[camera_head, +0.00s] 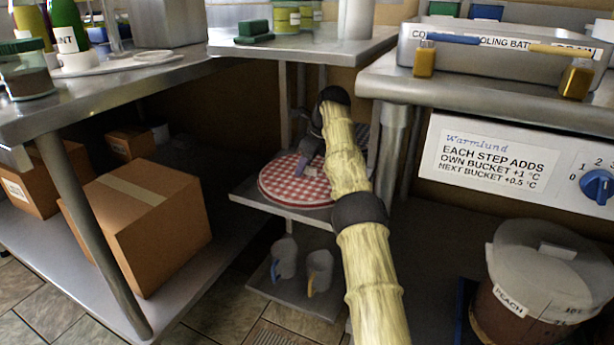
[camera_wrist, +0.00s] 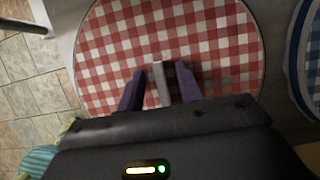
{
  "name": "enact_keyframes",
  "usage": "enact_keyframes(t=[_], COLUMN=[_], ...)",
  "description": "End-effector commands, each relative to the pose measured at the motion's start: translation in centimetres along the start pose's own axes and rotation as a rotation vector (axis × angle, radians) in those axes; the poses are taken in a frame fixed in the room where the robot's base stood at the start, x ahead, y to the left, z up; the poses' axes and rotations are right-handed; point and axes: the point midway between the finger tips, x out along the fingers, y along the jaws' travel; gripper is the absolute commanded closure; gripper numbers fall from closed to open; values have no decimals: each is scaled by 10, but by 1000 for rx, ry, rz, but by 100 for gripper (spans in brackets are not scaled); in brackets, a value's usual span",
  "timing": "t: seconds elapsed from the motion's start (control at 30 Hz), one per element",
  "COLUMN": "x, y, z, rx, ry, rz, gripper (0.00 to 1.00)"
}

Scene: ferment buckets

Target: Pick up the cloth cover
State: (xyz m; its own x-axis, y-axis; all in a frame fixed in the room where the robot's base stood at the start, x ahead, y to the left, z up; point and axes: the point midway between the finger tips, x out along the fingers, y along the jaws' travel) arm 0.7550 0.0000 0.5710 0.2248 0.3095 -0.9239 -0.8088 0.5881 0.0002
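The round red-and-white checked cloth cover (camera_head: 275,184) lies flat on a middle shelf in the head view. It fills much of the wrist view (camera_wrist: 165,30), with a small pale upright tab (camera_wrist: 160,85) near its middle. My gripper (camera_wrist: 160,73) is over the cover with its two dark fingers apart, one on each side of the tab. Small gaps show between the fingers and the tab. In the head view my gripper (camera_head: 306,165) is partly hidden by my arm.
A second cover with a blue rim (camera_wrist: 292,62) lies close on the right in the wrist view. Two grey mugs (camera_head: 285,258) stand on the shelf below. A steel counter (camera_head: 300,45) is above. Cardboard boxes (camera_head: 150,225) are left; a lidded bucket (camera_head: 545,290) is right.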

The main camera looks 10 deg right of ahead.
Motion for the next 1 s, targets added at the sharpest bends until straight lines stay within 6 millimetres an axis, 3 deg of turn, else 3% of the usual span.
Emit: enact_keyframes(t=[0.07, 0.27, 0.67, 1.0], x=[0, 0, -3, -22], y=[0, 0, 0, 0], z=[0, 0, 1, 9], rx=[0, 0, 0, 0], ry=[0, 0, 0, 0], rz=[0, 0, 0, -1], gripper=[65, 100, 100, 100])
